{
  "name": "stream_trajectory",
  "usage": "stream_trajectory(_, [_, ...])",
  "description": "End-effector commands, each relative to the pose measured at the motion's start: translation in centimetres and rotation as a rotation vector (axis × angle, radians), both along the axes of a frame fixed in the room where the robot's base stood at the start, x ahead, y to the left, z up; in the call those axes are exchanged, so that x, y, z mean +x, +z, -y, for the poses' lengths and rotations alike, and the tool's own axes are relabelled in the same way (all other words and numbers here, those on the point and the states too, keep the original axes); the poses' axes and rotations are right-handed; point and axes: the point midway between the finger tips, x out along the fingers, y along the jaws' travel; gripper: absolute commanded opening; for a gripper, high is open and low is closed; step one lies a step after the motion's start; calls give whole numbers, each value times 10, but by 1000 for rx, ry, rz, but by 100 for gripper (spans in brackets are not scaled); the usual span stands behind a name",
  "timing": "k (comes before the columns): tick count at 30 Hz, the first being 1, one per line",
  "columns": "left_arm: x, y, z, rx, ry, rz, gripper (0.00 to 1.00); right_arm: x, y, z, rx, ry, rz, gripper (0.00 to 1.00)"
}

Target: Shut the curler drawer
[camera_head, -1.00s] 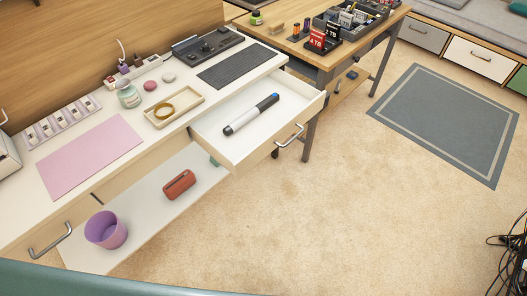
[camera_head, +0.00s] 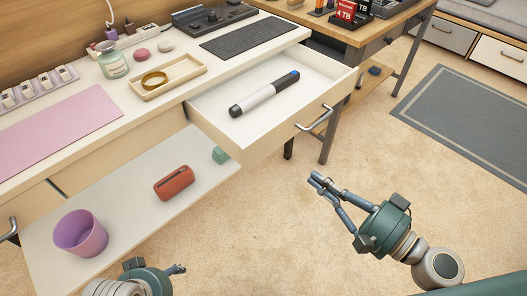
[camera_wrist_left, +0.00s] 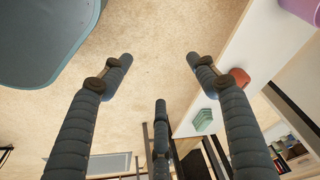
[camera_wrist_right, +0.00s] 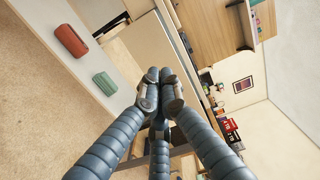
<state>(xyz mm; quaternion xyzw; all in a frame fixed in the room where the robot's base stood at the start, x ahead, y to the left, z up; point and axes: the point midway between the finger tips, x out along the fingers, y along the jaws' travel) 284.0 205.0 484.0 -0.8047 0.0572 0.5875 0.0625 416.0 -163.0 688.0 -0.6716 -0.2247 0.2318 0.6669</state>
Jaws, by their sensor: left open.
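The curler drawer (camera_head: 214,104) is pulled out from the white desk in the head view. A black-and-white curler (camera_head: 264,93) with a blue end lies inside it. The drawer's metal handle (camera_head: 314,119) is on its front. My right gripper (camera_head: 314,180) is below and in front of the handle in the picture, apart from it. In the right wrist view its fingers (camera_wrist_right: 158,76) are together with nothing seen between them. My left gripper (camera_head: 180,269) shows partly at the bottom edge; in the left wrist view its fingers (camera_wrist_left: 157,75) are wide apart and empty.
A lower shelf (camera_head: 130,207) holds a purple cup (camera_head: 80,234), a red case (camera_head: 174,183) and a green block (camera_head: 221,155). A wooden table (camera_head: 388,35) stands behind the drawer. Open carpet (camera_head: 290,235) lies in front, with a grey rug (camera_head: 470,125) at right.

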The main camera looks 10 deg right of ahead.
Motion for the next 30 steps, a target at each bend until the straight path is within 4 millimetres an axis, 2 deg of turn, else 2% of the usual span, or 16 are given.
stream_trajectory(5, [-1, 9, 0, 1, 0, 2, 59, 9, 9, -10, 12, 8, 10, 0])
stream_trajectory(11, [-1, 21, 0, 1, 0, 2, 59, 39, 11, -33, 11, 7, 11, 0])
stream_trajectory(21, [12, -45, 3, 1, -5, -33, 59, 87, 9, -70, 12, 5, 9, 0])
stream_trajectory(25, [14, -61, 4, 1, -6, -40, 59, 100, 8, -80, 11, 4, 8, 0])
stream_trajectory(30, [14, -70, 4, 1, -7, -42, 59, 108, 6, -87, 9, 5, 7, 0])
